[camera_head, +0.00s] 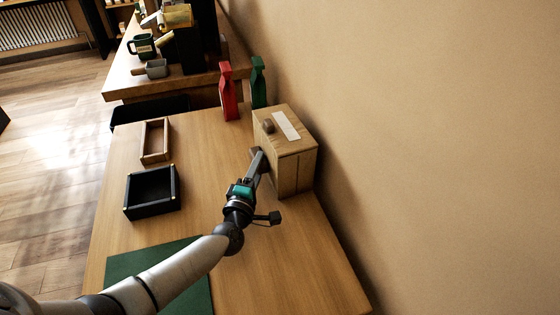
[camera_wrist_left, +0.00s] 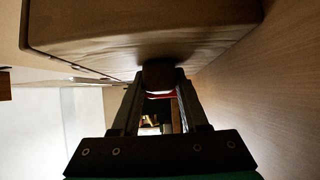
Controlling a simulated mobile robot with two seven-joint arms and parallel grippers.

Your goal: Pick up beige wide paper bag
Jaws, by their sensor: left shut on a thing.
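The beige wide paper bag (camera_head: 298,159) looks box-shaped, with a white label and a small brown knob on top. It appears upright at the right of the table, by the wall. My left gripper (camera_head: 257,157) reaches its near left side. In the left wrist view, the fingertips (camera_wrist_left: 159,76) close on a small dark brown block joined to the bag's broad brown face (camera_wrist_left: 140,32). The fingertips are partly hidden there. I cannot tell whether the bag is clear of the table. My right gripper is not in view.
A wooden tray (camera_head: 145,158) and a black tray (camera_head: 130,206) lie to the left, with a green mat (camera_head: 130,253) in front. The wall (camera_head: 420,120) is close on the right. The table's right front is clear.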

